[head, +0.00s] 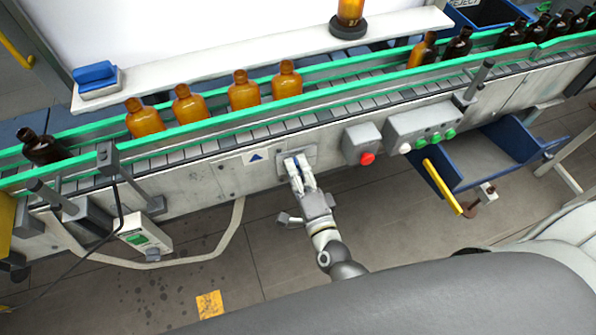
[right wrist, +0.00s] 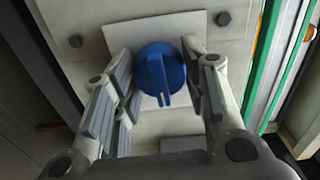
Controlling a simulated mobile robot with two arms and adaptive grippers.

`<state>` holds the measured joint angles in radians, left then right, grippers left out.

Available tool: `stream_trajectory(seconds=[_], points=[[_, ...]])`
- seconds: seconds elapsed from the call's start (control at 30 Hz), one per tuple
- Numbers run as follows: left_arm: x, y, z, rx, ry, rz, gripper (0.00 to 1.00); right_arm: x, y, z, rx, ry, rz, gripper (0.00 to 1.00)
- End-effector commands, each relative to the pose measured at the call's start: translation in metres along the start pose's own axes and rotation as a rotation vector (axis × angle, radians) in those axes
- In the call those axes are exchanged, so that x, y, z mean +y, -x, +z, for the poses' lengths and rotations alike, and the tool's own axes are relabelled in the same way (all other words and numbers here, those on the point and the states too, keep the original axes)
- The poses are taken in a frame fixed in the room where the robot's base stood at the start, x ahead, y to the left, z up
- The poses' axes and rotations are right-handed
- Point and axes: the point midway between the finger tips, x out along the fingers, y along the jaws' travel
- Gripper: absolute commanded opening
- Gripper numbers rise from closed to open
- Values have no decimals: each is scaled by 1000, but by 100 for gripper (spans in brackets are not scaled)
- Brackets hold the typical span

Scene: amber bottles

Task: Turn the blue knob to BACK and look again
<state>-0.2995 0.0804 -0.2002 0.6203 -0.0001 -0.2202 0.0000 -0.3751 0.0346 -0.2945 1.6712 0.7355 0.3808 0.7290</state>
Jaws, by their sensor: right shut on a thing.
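The blue knob (right wrist: 160,75) sits on a white plate (right wrist: 118,36) fixed to a grey panel in the right wrist view. Its raised grip ridge points toward the bottom of that view. I cannot read any BACK marking. My right gripper (head: 298,164) reaches the conveyor's front side in the head view. Its fingers (right wrist: 163,85) are closed on the knob from both sides in the right wrist view. In the head view the fingers mostly cover the knob. My left gripper is not in view.
Several amber bottles (head: 244,91) stand on the conveyor between green rails, with darker ones at both ends. A red button box (head: 362,144) and a button panel (head: 420,126) sit right of my right gripper. A blue bin (head: 503,150) juts out further right.

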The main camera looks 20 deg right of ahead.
Motion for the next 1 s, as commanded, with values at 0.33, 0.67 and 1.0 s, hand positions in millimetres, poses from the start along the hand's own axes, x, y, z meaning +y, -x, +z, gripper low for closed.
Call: stream_trajectory(seconds=[0.33,0.67,1.0], points=[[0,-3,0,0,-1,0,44,0,0,0,0,-78,0,16],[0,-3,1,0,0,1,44,0,0,0,0,-83,0,16],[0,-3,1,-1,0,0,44,0,0,0,0,-81,0,64]])
